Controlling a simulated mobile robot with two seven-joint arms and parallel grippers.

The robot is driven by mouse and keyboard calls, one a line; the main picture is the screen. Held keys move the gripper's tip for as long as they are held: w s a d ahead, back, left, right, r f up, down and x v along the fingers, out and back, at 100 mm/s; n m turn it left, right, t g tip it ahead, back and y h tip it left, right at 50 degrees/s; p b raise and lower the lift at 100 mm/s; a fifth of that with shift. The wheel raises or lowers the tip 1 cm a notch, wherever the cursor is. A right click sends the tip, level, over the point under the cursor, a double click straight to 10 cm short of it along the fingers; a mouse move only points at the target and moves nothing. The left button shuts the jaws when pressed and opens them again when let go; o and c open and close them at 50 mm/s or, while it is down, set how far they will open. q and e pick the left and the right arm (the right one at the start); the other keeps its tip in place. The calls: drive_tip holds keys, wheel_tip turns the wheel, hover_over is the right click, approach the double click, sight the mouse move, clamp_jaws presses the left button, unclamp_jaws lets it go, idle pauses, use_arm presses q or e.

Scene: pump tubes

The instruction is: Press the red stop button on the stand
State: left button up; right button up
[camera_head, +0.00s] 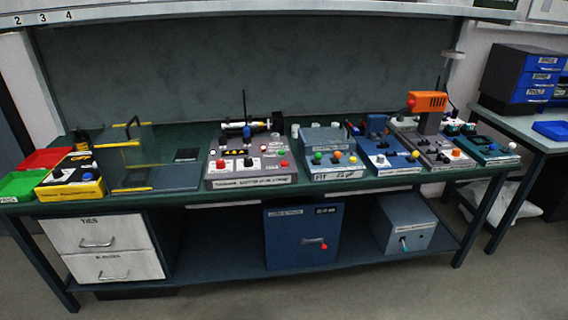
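A grey control stand (250,167) sits on the green bench, a little left of the middle. Another red round part (411,102) shows on the orange device (428,102) at the right of the bench. I cannot tell from lettering which of these is marked stop. Neither of my grippers is in view.
A yellow-and-black box (72,176) and red and green bins stand at the left. Blue-grey units (330,158) and teal units (490,150) fill the right. A clear guard (140,145) stands left of the stand. Drawers (105,232) and a blue cabinet (303,238) are below. Floor in front is clear.

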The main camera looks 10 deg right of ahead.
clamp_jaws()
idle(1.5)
